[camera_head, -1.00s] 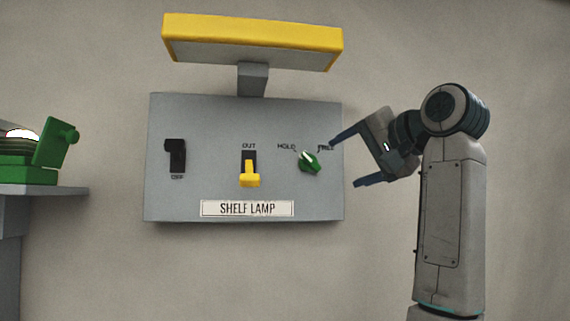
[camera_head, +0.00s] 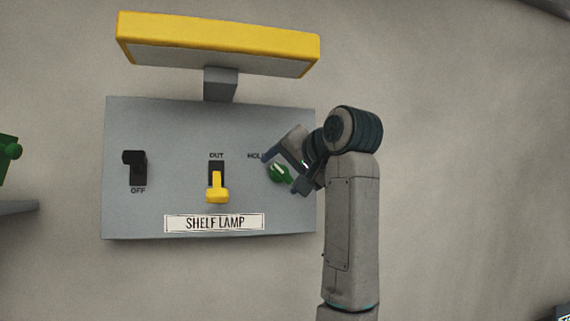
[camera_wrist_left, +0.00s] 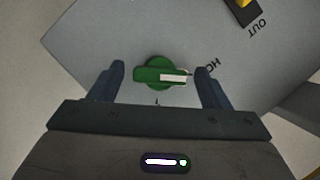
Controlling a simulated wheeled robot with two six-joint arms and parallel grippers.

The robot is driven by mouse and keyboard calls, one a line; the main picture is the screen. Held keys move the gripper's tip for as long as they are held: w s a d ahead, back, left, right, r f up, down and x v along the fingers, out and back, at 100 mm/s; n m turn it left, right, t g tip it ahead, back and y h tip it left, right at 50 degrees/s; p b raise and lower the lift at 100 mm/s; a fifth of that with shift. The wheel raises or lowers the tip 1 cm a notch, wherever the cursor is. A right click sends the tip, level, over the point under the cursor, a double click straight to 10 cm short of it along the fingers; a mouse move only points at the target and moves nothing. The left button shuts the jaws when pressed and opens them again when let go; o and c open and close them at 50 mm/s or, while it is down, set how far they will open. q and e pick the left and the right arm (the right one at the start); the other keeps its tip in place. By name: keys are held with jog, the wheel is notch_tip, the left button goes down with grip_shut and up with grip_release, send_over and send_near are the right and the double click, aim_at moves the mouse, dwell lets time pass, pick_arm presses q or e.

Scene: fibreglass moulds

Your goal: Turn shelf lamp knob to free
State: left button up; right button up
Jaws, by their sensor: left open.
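The shelf lamp knob (camera_head: 279,173) is green with a white pointer mark and sits at the right of the grey panel (camera_head: 190,118). In the left wrist view the knob (camera_wrist_left: 153,73) has its white mark directed toward the HOLD label. My left gripper (camera_head: 283,174) is open at the panel, with one finger on each side of the knob. In the left wrist view the left gripper (camera_wrist_left: 160,69) shows gaps between both fingers and the knob. The FREE label is hidden behind my gripper in the head view. My right gripper is not in view.
A black switch (camera_head: 134,167) marked OFF and a yellow lever (camera_head: 217,188) marked OUT are left of the knob. A yellow lamp hood (camera_head: 220,42) juts out above the panel. A green object (camera_head: 8,155) stands at the left edge. The wall right of my arm is clear.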

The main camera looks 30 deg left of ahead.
pick_arm(q)
jog(key=shift+d, duration=0.2)
jog(key=shift+c, duration=0.9)
jog(key=shift+a, duration=0.1)
jog(key=c, duration=0.7)
jog(key=shift+c, duration=0.5)
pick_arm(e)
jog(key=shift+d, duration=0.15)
